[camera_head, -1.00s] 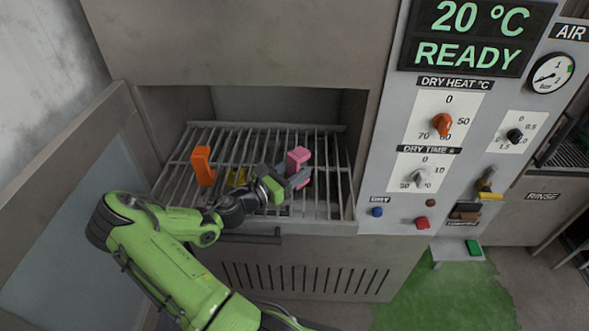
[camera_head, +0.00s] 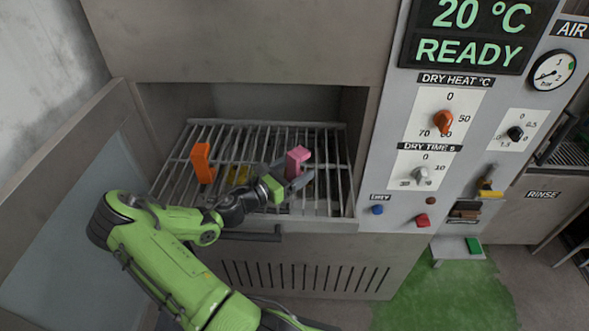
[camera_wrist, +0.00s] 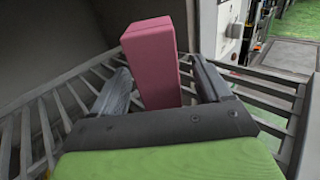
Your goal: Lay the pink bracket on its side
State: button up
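The pink bracket (camera_head: 297,160) stands up from the wire rack (camera_head: 225,140) inside the open chamber, at the rack's right side. In the wrist view the pink bracket (camera_wrist: 155,62) rises between my two fingers, leaning slightly. My gripper (camera_head: 292,177) is at the rack's front right, close to the bracket. In the wrist view my gripper (camera_wrist: 163,80) is open, with a finger on each side of the bracket and narrow gaps showing. The bracket's foot is hidden behind my gripper.
An orange bracket (camera_head: 202,163) stands on the rack to the left. A yellow thing (camera_head: 238,174) shows between it and my gripper. The chamber walls close in on both sides. A control panel (camera_head: 400,190) with knobs is to the right.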

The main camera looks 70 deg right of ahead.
notch_tip(320, 180, up, 10)
jog(key=shift+p, duration=0.7)
dwell(0.4)
